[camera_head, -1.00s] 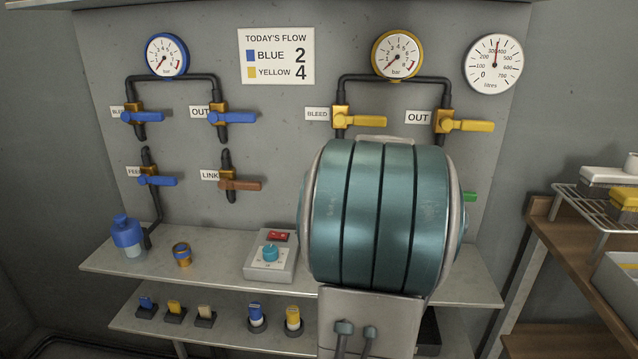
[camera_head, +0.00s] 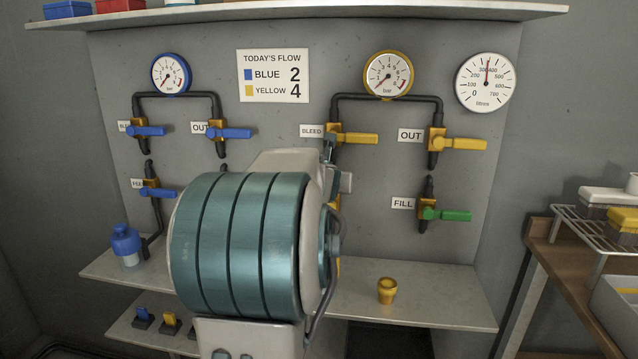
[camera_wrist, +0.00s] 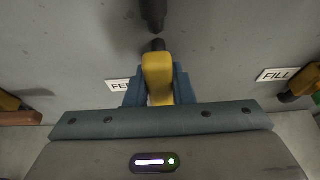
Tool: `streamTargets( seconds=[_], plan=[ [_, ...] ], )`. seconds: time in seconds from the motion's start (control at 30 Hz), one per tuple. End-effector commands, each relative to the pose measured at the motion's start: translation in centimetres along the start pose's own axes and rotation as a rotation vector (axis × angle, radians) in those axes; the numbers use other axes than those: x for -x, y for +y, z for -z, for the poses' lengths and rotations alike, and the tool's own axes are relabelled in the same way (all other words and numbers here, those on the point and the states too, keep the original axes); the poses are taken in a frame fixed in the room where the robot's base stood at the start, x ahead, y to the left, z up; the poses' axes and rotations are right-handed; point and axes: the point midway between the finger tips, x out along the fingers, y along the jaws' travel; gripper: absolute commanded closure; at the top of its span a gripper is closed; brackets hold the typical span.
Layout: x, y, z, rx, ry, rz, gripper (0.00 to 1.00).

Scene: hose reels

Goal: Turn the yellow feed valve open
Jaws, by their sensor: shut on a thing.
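The yellow feed valve's handle (camera_wrist: 157,75) shows in the wrist view, below a dark pipe and beside a partly covered label starting "FE". My gripper (camera_wrist: 158,92) has its blue fingers on both sides of this handle and is shut on it. In the head view my teal arm hides most of the feed valve; only a bit of its brass body (camera_head: 334,203) shows. The yellow gauge (camera_head: 388,76) above has its needle at the low end.
The yellow bleed valve (camera_head: 352,138) is just above my gripper, with the yellow out valve (camera_head: 460,143) to its right. The green fill valve (camera_head: 446,214) is right of the feed valve. A yellow cup-like fitting (camera_head: 387,290) stands on the shelf (camera_head: 440,305) below.

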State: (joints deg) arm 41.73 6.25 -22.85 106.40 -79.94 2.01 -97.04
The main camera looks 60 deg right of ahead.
Motion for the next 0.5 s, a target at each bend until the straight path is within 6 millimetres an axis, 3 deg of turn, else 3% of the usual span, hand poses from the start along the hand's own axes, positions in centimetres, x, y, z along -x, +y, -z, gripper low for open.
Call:
streamTargets(
  seconds=[0.43,0.47,0.5],
  plan=[
    [-0.18,-0.1,0.45,0.011,0.008,0.007,1.0],
    [-0.18,-0.1,0.46,0.011,0.008,0.007,0.7],
    [-0.17,-0.09,0.45,0.011,0.008,0.007,0.59]
  ],
)
